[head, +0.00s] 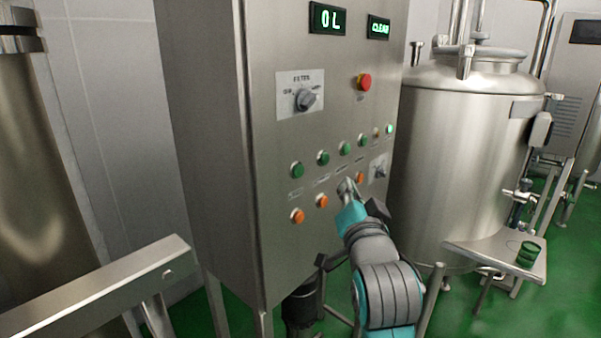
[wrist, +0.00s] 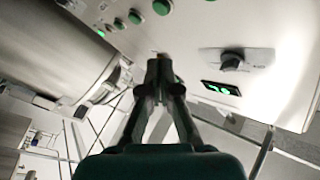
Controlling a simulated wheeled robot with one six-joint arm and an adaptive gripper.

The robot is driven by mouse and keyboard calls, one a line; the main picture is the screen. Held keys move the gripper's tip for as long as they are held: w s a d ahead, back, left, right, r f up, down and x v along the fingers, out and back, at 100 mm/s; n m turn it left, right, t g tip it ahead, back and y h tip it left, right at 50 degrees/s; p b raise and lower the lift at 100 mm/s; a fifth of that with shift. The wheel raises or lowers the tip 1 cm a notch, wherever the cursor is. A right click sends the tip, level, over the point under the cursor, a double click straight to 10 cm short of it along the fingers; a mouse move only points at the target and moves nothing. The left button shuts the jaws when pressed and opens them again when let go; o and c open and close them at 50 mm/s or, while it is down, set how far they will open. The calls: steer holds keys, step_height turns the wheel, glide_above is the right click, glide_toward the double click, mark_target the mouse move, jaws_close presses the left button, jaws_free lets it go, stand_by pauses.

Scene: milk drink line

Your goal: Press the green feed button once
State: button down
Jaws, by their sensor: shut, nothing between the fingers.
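A row of green buttons runs along the steel control cabinet (head: 215,130) in the head view; four are the leftmost button (head: 297,170), the second (head: 323,157), the third (head: 345,148) and the fourth (head: 363,140). Their labels are too small to read, so I cannot tell which is the feed button. My gripper (head: 347,187) is shut and empty, in front of the panel below the green row. In the wrist view the closed fingertips (wrist: 160,68) point at the panel, with green buttons (wrist: 134,16) beyond them. Contact with the panel cannot be told.
Orange buttons (head: 297,215) sit below the green row, one possibly hidden by my gripper. A filter knob (head: 307,99), a red stop button (head: 364,82) and a small knob (head: 379,170) are on the panel. A steel tank (head: 460,150) stands right; a metal rail (head: 100,290) is front left.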

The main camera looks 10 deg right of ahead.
steer(key=w+a, duration=0.5)
steer(key=w, duration=0.2)
stand_by(0.3)
steer(key=shift+a, duration=0.1)
stand_by(1.3)
steer(key=shift+w+a, duration=0.2)
steer(key=shift+w, duration=0.15)
steer(key=shift+w+a, duration=0.25)
steer(key=shift+w, duration=0.1)
stand_by(0.8)
steer(key=shift+s+d, duration=0.1)
steer(key=shift+s, duration=0.05)
steer(key=shift+s+d, duration=0.4)
steer(key=shift+s, duration=0.15)
stand_by(0.4)
steer(key=s+d, duration=0.1)
steer(key=s, duration=0.1)
steer(key=s+d, duration=0.2)
stand_by(0.4)
